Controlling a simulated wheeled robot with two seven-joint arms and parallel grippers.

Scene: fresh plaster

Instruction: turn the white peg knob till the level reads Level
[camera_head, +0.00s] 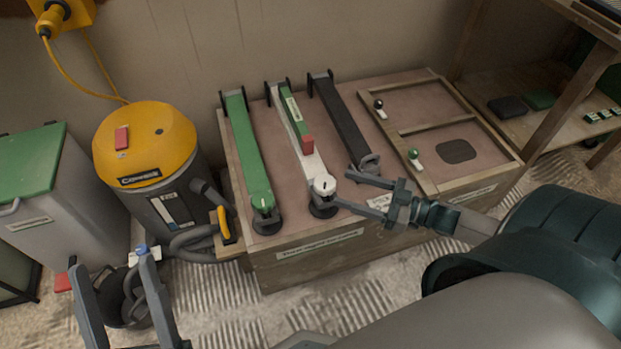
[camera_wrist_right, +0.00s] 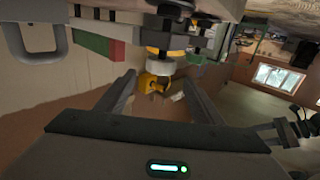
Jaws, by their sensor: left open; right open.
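The white peg knob (camera_head: 323,184) sits at the near end of a white bar (camera_head: 312,163), the middle of three bars on a wooden bench. A green level with a red end block (camera_head: 307,145) lies along that bar; its reading is too small to make out. My right gripper (camera_head: 343,189) is open just right of the white knob, fingers pointing at it, not closed on it. In the right wrist view the white knob (camera_wrist_right: 168,65) appears between and beyond the open fingers (camera_wrist_right: 157,85). My left gripper (camera_head: 112,262) is open and empty at lower left.
A green bar (camera_head: 246,150) and a black bar (camera_head: 343,120) flank the white one, close to it. The wooden bench (camera_head: 345,249) has a framed panel at right. A yellow-topped vacuum (camera_head: 148,140) and a grey bin (camera_head: 55,195) stand at left.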

